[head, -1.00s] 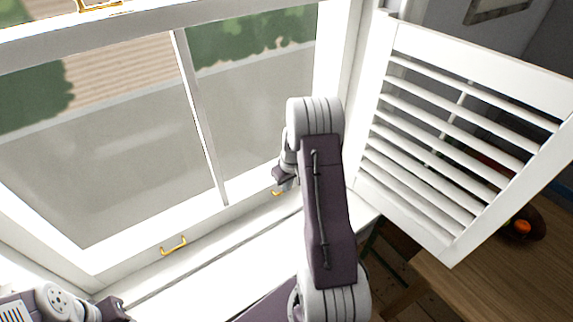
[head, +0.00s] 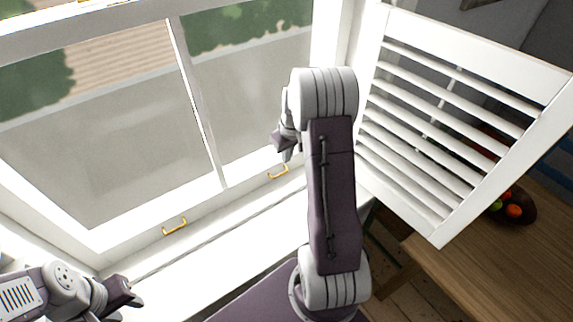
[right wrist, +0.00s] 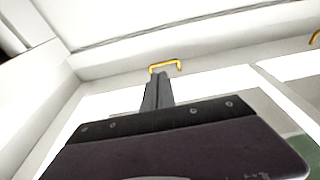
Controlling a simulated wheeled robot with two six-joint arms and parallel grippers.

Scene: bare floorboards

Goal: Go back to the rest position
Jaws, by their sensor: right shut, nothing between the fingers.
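My right gripper (head: 280,147) is in front of the window's lower pane, just above the right yellow handle in the picture. In the right wrist view its fingers (right wrist: 158,90) are together and empty, with a yellow handle (right wrist: 165,66) just beyond their tips. The raised forearm of my right arm fills the middle of the head view. My left gripper (head: 133,292) is low at the left, over the white sill, apart from the left handle. Its fingers are too small and angled to tell their opening.
The white window (head: 120,150) has two yellow handles on its bottom rail, left (head: 174,226) and right (head: 278,171). A white louvred shutter (head: 450,120) stands open at the right. Beyond it are a wooden table (head: 480,260) and a bowl of fruit (head: 524,212).

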